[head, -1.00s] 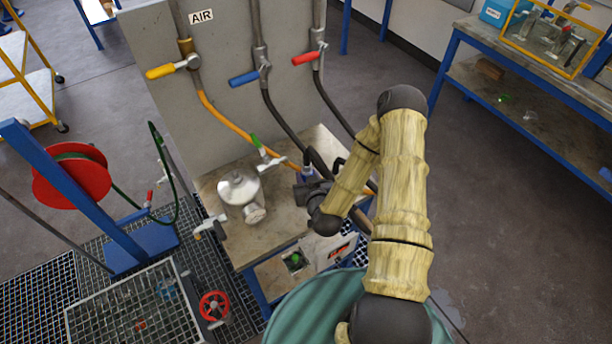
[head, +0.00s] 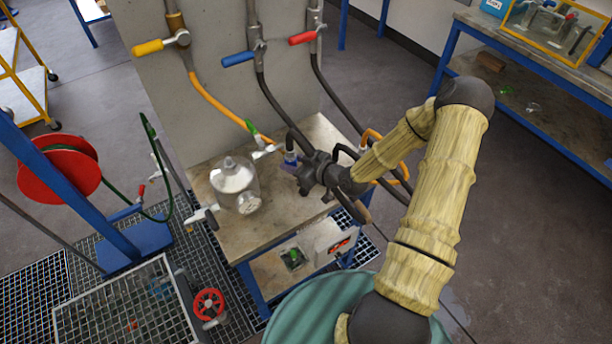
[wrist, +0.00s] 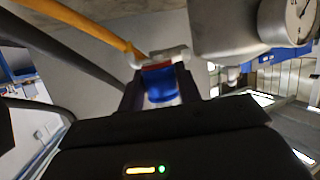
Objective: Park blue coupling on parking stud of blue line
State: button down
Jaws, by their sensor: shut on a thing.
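My gripper (head: 294,163) is shut on the blue coupling (head: 290,158), just right of the silver vessel above the bench top. In the wrist view the blue coupling (wrist: 160,84) sits between the two dark fingers, with red and pale metal parts just beyond it. The black hose (head: 280,108) of the blue line hangs from the valve with the blue handle (head: 238,59) and runs down to behind my gripper. I cannot make out the blue line's parking stud. My wrist hides part of the bench and of the hose ends.
The silver vessel (head: 235,184) stands on the bench (head: 240,235), close left of my gripper. A green-handled valve (head: 258,135) is just behind. The orange hose (head: 220,108) and another black hose (head: 335,105) hang nearby. Orange hooked pieces (head: 372,136) show beside my wrist. The front bench top has free room.

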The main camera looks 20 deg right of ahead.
jog(key=shift+s+d+f+n+g+y+b, duration=0.25)
jog(key=shift+d+f+n+g+y+b, duration=0.2)
jog(key=shift+d+f, duration=0.4)
jog(key=shift+s+d+f+n+g+y+b, duration=0.2)
jog(key=shift+d+f+n+g+y+b, duration=0.3)
jog(key=shift+d, duration=0.45)
jog(key=shift+f, duration=0.1)
jog(key=b, duration=0.4)
send_over(307, 192)
jog(key=shift+w+f, duration=0.15)
jog(key=shift+f, duration=2.6)
jog(key=shift+f+b, duration=1.25)
jog(key=shift+f, duration=0.55)
jog(key=c, duration=0.9)
grip_release()
